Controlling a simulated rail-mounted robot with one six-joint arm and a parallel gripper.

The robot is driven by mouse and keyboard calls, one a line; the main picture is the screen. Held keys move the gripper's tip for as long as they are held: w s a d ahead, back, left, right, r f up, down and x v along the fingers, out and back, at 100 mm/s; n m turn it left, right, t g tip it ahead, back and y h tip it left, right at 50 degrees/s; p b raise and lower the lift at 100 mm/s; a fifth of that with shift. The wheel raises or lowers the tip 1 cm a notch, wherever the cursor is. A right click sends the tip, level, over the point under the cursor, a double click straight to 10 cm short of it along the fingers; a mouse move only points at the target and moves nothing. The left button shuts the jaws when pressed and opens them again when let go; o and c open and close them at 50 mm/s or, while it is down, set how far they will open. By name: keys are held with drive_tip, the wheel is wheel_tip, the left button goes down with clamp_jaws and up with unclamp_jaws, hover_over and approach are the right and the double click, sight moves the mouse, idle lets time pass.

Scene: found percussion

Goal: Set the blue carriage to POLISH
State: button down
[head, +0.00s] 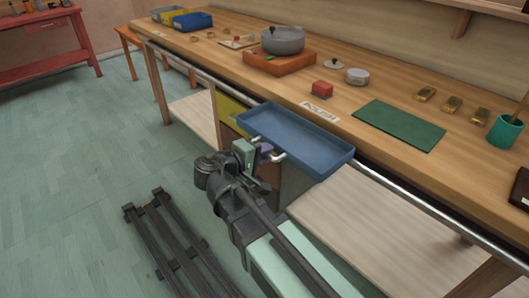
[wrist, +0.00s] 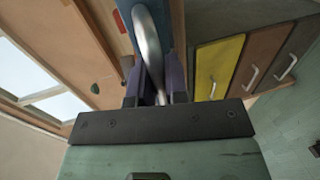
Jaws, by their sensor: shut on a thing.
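The blue carriage (head: 300,138) is a shallow tray at the bench's front rail, roughly level with the POLISH label (head: 319,111) on the bench top just behind it. It looks empty. A silver handle is on its near side. My gripper (head: 266,153) is at that handle, on the aisle side. In the wrist view, my gripper's purple fingers (wrist: 154,88) are shut around the silver handle (wrist: 149,45), with a strip of the blue carriage (wrist: 125,14) above. The exact finger contact is partly hidden.
A metal rail (head: 420,205) runs along the bench front. Behind the carriage are a red block (head: 322,89), a green mat (head: 399,125) and a grey pot (head: 283,40). Yellow and brown drawers (wrist: 218,66) lie under the bench. The floor (head: 80,150) at left is mostly clear.

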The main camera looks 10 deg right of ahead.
drive_tip(key=shift+s, duration=0.1)
drive_tip(key=c, duration=1.1)
unclamp_jaws()
drive_tip(key=shift+c, duration=0.2)
drive_tip(key=p+v, duration=0.2)
drive_tip(key=v, duration=0.8)
drive_tip(key=shift+s+a, duration=0.2)
drive_tip(key=shift+a, duration=0.15)
drive_tip(key=shift+r, duration=0.1)
